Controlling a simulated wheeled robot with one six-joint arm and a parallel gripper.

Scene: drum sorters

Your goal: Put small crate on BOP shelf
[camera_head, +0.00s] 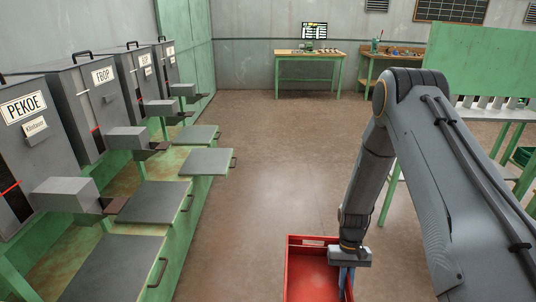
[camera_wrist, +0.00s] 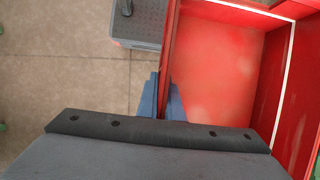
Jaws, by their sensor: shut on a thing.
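The small crate (camera_head: 306,272) is a red open box at the bottom centre of the head view, cut off by the frame edge. It looks empty inside in the wrist view (camera_wrist: 215,70). My gripper (camera_head: 347,280) points down and is shut on the crate's right wall in the head view. In the wrist view its blue fingers (camera_wrist: 166,98) straddle the red wall. The third drum sorter from the front has a small label (camera_head: 145,59) that seems to read BOP. A grey shelf plate (camera_head: 207,161) with a handle juts out in front of that sorter.
Sorters labelled PEKOE (camera_head: 24,106) and FBOP (camera_head: 103,75) stand nearer on the left, with grey shelf plates (camera_head: 112,262) and (camera_head: 153,201) before them. Brown floor (camera_head: 270,150) is open in the middle. A workbench (camera_head: 308,56) stands at the back; a green-legged table (camera_head: 505,113) is at right.

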